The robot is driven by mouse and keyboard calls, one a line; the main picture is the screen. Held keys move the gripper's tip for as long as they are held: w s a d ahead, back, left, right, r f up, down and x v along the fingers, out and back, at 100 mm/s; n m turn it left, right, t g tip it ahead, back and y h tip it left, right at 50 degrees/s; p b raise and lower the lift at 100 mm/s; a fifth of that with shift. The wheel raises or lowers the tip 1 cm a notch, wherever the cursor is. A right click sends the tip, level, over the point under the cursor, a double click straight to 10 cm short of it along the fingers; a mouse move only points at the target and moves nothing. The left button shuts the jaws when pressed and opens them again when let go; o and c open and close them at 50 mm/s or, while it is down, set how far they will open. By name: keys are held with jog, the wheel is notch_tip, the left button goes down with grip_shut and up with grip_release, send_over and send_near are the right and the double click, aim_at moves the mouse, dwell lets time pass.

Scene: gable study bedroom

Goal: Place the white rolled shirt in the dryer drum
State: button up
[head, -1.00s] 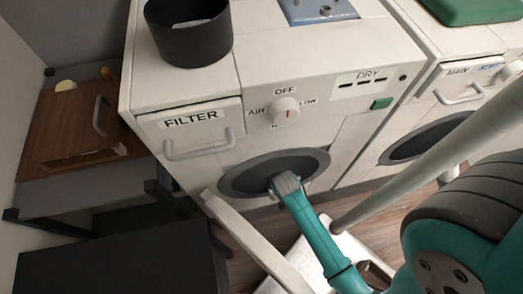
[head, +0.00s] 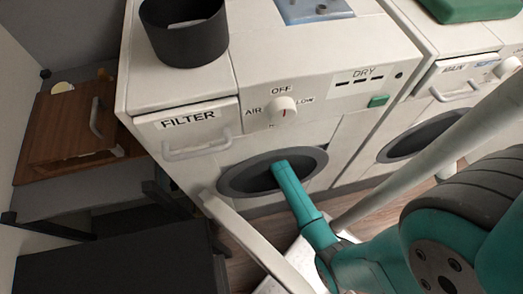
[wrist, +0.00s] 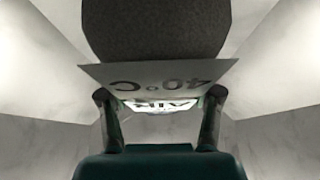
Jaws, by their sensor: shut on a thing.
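The white dryer stands ahead with its round drum opening (head: 238,180) facing me. My teal arm reaches into the opening, and my gripper is hidden inside it in the head view. In the wrist view my gripper (wrist: 159,98) has a finger on each side and is shut on a rolled shirt (wrist: 157,28). The roll looks dark grey here rather than white; a white tag reading 40°C, upside down, is at its near end. The tag partly covers where the fingers meet the roll. Pale walls surround the roll. Whether it touches them I cannot tell.
The dryer's open door (head: 250,240) hangs below the opening, close to my arm. A black bin (head: 186,38) stands on the dryer. A second machine (head: 423,135) is at the right. A dark table (head: 110,262) and wooden box (head: 70,130) are at the left.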

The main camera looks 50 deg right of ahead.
jog(key=shift+f, duration=0.4)
jog(key=shift+f, duration=0.2)
jog(key=o, duration=1.2)
jog(key=shift+o, duration=0.2)
jog(key=shift+s+a+r, duration=0.1)
jog(key=shift+s+r, duration=0.05)
jog(key=shift+r, duration=0.45)
jog(key=v, duration=0.4)
jog(key=shift+s+r, duration=0.1)
jog(key=shift+r, duration=0.05)
jog(key=s+a, duration=0.2)
jog(key=s, duration=0.1)
jog(key=s+a, duration=0.2)
jog(key=s, duration=0.1)
jog(key=s+a, duration=0.2)
jog(key=s, duration=0.2)
jog(key=shift+s+a, duration=0.1)
jog(key=shift+a, duration=0.2)
